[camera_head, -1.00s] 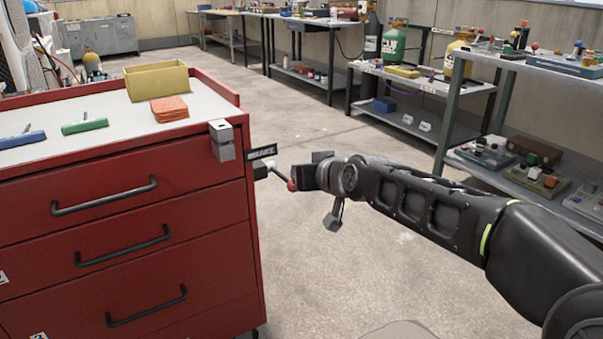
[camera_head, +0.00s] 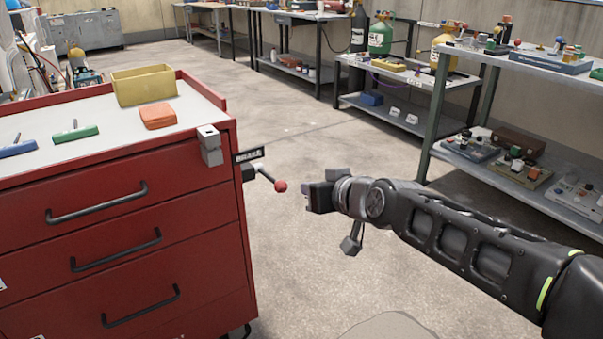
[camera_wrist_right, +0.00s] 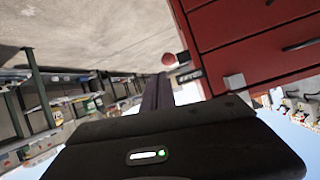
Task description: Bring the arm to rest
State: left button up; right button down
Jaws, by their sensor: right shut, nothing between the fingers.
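My right arm comes in from the right in the head view. Its gripper (camera_head: 308,197) is in the air just right of the brake lever's red knob (camera_head: 281,186), with a small gap between them. The lever sticks out from the side of the red tool cart (camera_head: 120,260), beside a label reading BRAKE (camera_head: 249,155). In the right wrist view the shut, empty fingers (camera_wrist_right: 157,92) point away toward the floor, and the red knob (camera_wrist_right: 169,59) shows just beyond their tips. My left gripper is not in view.
On the cart top are a yellow bin (camera_head: 144,86), an orange cloth (camera_head: 158,116), and blue and green-handled tools. A shelf with boxes and instruments (camera_head: 520,165) stands at the right, near my arm. Open concrete floor (camera_head: 320,140) lies between cart and shelves.

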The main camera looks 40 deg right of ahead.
jog(key=shift+s+f, duration=0.1)
jog(key=shift+s, duration=0.35)
dwell(0.3)
